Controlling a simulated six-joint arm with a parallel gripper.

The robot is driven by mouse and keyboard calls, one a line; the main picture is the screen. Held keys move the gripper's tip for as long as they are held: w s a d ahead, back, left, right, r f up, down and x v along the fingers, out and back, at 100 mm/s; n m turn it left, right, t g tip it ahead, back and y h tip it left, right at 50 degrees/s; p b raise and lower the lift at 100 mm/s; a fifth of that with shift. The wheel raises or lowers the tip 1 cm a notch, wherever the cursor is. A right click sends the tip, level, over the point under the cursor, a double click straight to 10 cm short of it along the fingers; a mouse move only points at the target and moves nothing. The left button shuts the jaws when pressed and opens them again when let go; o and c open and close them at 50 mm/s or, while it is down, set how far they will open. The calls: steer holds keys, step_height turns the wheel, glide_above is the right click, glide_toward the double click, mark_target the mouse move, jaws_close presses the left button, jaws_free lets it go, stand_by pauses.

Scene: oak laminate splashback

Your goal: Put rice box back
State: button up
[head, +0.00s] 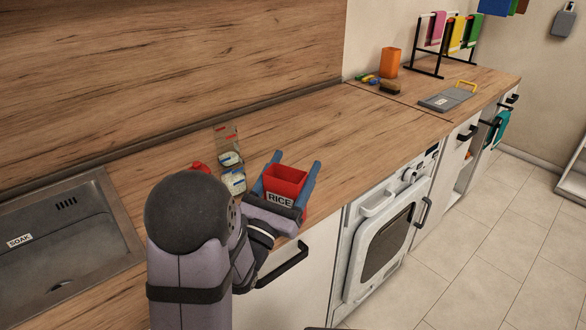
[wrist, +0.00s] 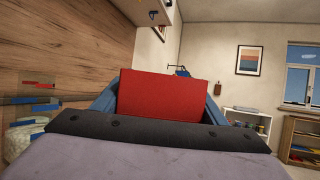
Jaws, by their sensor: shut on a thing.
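The rice box is a red open-topped box (head: 285,181) with a white label reading RICE. My gripper (head: 293,166) has its two blue fingers on either side of the box and is shut on it. In the head view the box is near the front edge of the counter; I cannot tell whether it touches the counter. In the wrist view the red box (wrist: 162,95) fills the space between the blue fingers. My arm hides part of the counter to the left of the box.
A clear container with packets (head: 231,165) stands left of the box, near a red-topped item (head: 200,168). A sink (head: 60,240) lies at the left. The counter between is clear.

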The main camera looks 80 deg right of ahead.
mark_target(280, 194)
steer(key=shift+f, duration=0.1)
steer(key=o, duration=2.1)
steer(key=shift+c, duration=0.2)
steer(key=shift+b+v, duration=0.5)
steer(key=shift+v, duration=0.65)
steer(key=shift+w+a+p, duration=0.25)
steer(key=shift+a+p, duration=0.3)
steer(key=shift+p, duration=0.3)
steer(key=shift+p+v, duration=0.85)
steer(key=shift+v, duration=0.15)
steer(key=shift+f, duration=0.1)
